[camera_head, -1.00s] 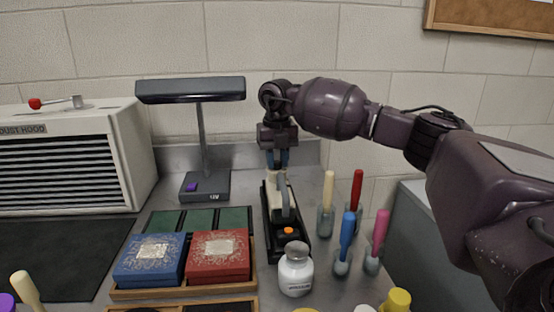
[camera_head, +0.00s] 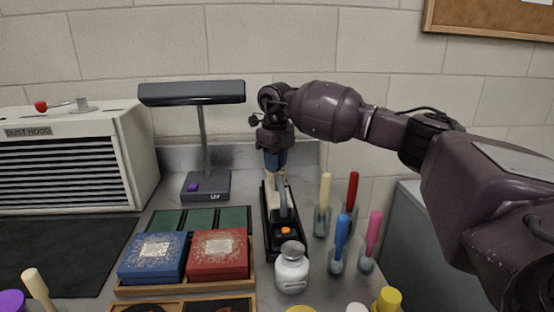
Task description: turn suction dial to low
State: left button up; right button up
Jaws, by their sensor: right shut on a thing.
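A small cream and black vacuum unit (camera_head: 281,205) with a grey handle and an orange button stands in a black tray at the middle of the counter. My right gripper (camera_head: 276,169) points straight down over the far end of this unit. Its blue fingers are shut on the suction dial there. The dial itself is hidden by the fingers, so its setting cannot be read. My left gripper is not in view.
A white bottle (camera_head: 292,268) stands just in front of the unit. Several upright colored-handled tools, including a blue one (camera_head: 342,232), stand to its right. Blue (camera_head: 153,258) and red (camera_head: 219,254) boxes, a lamp (camera_head: 206,187) and a dust hood (camera_head: 75,160) are left.

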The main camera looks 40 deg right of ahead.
jog(key=n, duration=0.4)
jog(key=shift+n, duration=0.3)
dwell(0.3)
jog(key=o, duration=0.9)
jog(key=shift+o, duration=0.2)
